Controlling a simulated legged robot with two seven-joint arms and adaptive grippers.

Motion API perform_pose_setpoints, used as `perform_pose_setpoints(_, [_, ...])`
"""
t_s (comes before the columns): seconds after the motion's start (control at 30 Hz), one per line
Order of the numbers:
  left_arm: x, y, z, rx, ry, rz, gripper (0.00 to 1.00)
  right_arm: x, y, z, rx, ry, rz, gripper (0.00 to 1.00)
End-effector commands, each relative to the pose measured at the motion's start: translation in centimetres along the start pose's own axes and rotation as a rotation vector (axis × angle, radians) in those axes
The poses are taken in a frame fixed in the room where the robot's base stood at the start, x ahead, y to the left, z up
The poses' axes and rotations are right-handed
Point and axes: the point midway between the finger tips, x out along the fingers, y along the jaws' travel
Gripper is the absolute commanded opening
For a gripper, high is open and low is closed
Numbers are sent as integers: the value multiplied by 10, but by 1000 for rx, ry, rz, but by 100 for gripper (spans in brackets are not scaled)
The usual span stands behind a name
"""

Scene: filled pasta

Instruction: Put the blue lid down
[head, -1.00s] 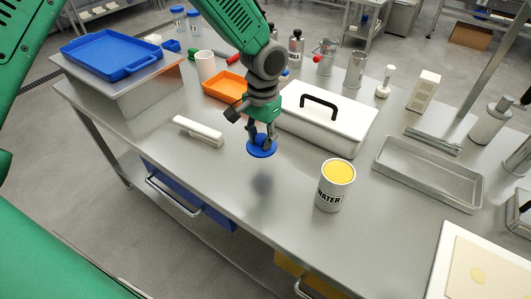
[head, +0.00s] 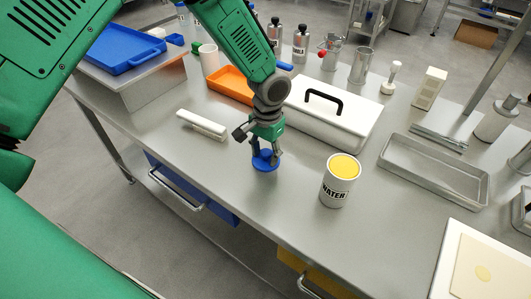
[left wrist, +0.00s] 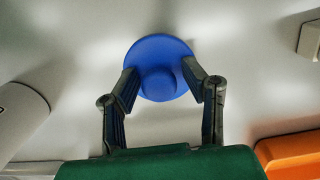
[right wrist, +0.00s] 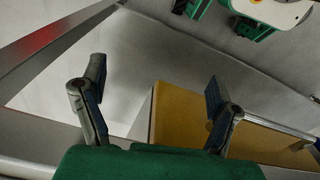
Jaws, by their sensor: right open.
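The blue lid (head: 264,166) is a round disc with a knob on top. In the left wrist view, the fingers (left wrist: 160,70) look closed in on the knob of the lid (left wrist: 160,47); the exact contact is hard to see. My right gripper (right wrist: 152,80) is open and empty, and shows only in the right wrist view.
A WATER can (head: 340,183) with a yellow top stands right of the lid. A white bar-shaped item (head: 202,125) lies to its left. A white box with black handle (head: 330,115) and an orange tray (head: 228,86) are behind. The worktop in front is clear.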

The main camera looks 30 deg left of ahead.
Motion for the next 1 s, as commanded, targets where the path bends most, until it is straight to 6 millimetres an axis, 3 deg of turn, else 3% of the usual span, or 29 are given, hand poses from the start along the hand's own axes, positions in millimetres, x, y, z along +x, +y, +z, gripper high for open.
perform_pose_setpoints(0.37, [-8,0,0,0,0,0,44,-1,0,0,0,0,0,82])
perform_pose_setpoints(0.8, [-95,0,0,0,1,-1,44,-8,0,0,0,0,0,82])
perform_pose_setpoints(1.0, [-117,0,0,0,-1,0,44,-9,0,0,0,0,0,82])
